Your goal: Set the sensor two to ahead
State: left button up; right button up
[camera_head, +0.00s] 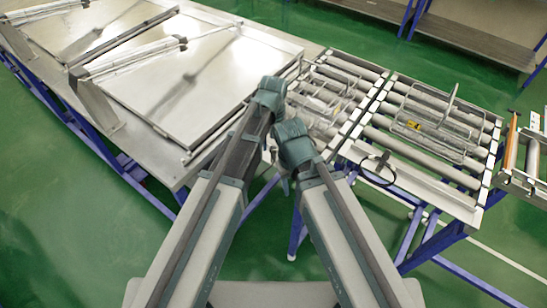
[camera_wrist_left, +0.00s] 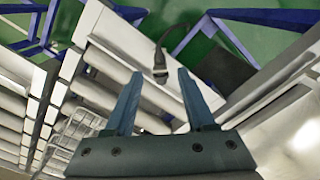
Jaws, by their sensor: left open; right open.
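A small black sensor-like piece with a looped cable (camera_head: 383,158) sits on the front rail of the right roller section. I cannot read a label naming it sensor two. In the left wrist view, a dark piece with a cable (camera_wrist_left: 160,66) shows beyond and between the blue fingers, apparently the same piece. My left gripper (camera_wrist_left: 159,80) is open and empty there.
Roller conveyor sections (camera_head: 374,140) hold wire baskets (camera_head: 440,125). Large metal lids (camera_head: 190,75) with cylinder bars lie on the left table. Blue legs (camera_head: 420,235) stand beneath.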

aim_at(273, 150)
pick_arm(q)
notch_tip(273, 150, down, 4)
jog(key=b, duration=0.3)
jog(key=shift+f, duration=0.15)
jog(key=shift+c, duration=0.3)
grip_shut()
